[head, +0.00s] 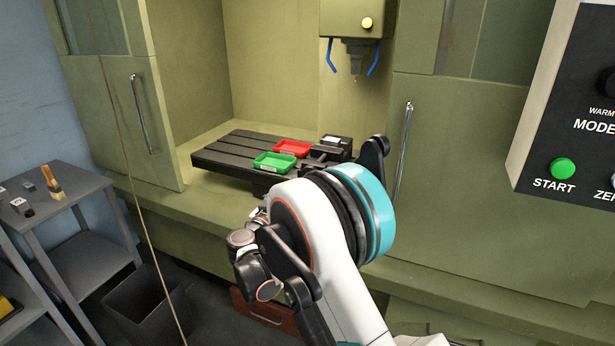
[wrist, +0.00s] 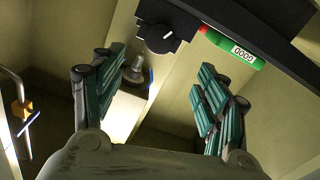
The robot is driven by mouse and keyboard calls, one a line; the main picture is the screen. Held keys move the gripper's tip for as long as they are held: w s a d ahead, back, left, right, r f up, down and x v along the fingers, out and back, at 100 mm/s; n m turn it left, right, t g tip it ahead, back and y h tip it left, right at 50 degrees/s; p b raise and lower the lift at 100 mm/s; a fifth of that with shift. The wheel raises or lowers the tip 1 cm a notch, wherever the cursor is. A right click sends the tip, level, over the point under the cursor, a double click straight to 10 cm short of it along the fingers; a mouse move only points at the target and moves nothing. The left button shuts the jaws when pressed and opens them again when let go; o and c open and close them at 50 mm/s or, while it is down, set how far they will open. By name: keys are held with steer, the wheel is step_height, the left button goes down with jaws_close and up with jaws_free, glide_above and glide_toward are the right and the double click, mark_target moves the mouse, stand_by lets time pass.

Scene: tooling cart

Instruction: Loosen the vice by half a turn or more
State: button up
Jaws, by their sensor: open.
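In the head view the dark slotted machine table (head: 222,153) carries a dark block with a pale label (head: 338,142), beside a red tray. I cannot tell for sure whether this block is the vice; my arm covers part of that area. In the wrist view a dark round knob with a raised grip (wrist: 158,38) sits beside a dark bar (wrist: 250,22). It shows beyond and between my fingers, and I cannot tell whether it is the vice's handle. My gripper (wrist: 162,65) is open, its ridged green-black fingers wide apart with nothing between them. The knob is apart from both fingers.
A green tray (head: 274,162) and a red tray (head: 292,148) lie on the machine table. A green tray marked GOOD (wrist: 238,52) shows near the knob. The spindle head (head: 354,55) with blue nozzles hangs above. A grey cart (head: 72,190) stands left; a control panel (head: 570,110) is right.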

steer(key=w+d+m+b, duration=0.1)
steer(key=w+d+b, duration=0.3)
steer(key=w, duration=0.9)
steer(key=shift+d, duration=0.35)
steer(key=c, duration=1)
